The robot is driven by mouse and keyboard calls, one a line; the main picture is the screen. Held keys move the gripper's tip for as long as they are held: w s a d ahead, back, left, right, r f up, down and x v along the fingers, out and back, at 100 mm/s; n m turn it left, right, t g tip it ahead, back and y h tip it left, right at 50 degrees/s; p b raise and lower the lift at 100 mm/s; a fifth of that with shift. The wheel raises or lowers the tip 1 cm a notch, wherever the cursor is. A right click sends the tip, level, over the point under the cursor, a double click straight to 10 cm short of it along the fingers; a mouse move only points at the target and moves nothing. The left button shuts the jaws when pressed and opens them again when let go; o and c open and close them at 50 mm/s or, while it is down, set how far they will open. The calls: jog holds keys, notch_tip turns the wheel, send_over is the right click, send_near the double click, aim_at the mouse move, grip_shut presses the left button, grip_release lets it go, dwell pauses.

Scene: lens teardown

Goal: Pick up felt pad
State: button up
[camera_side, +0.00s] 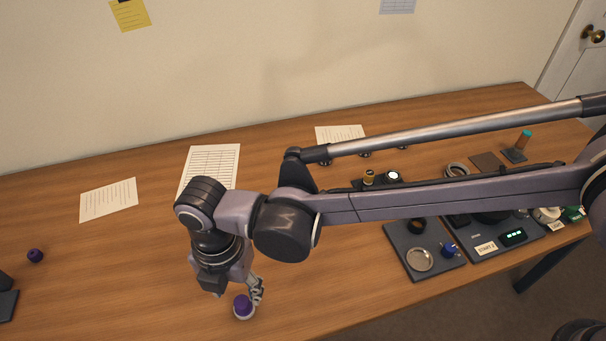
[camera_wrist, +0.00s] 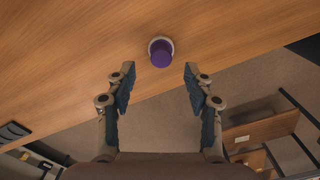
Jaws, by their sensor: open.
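A purple round piece with a pale ring at its base (camera_side: 243,306) stands on the wooden table near its front edge. In the wrist view the purple piece (camera_wrist: 161,54) lies just beyond the fingertips, roughly centred between them. My gripper (camera_wrist: 158,72) is open and empty, pointing down at the table. In the side view one finger of my gripper is right beside the purple piece; whether they touch is unclear. I cannot tell for sure which thing is the felt pad; a flat brown square (camera_side: 487,161) at the back right is another flat piece.
A dark tray with a metal ring (camera_side: 419,260) and a dark unit with a lit display (camera_side: 513,237) stand at the right. A small purple ball (camera_side: 35,255) lies far left. Paper sheets (camera_side: 109,199) lie at the back. The table's middle left is clear.

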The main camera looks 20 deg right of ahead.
aim_at(241, 302)
jog(key=shift+d+f, duration=0.1)
jog(key=shift+f, duration=2.7)
grip_shut()
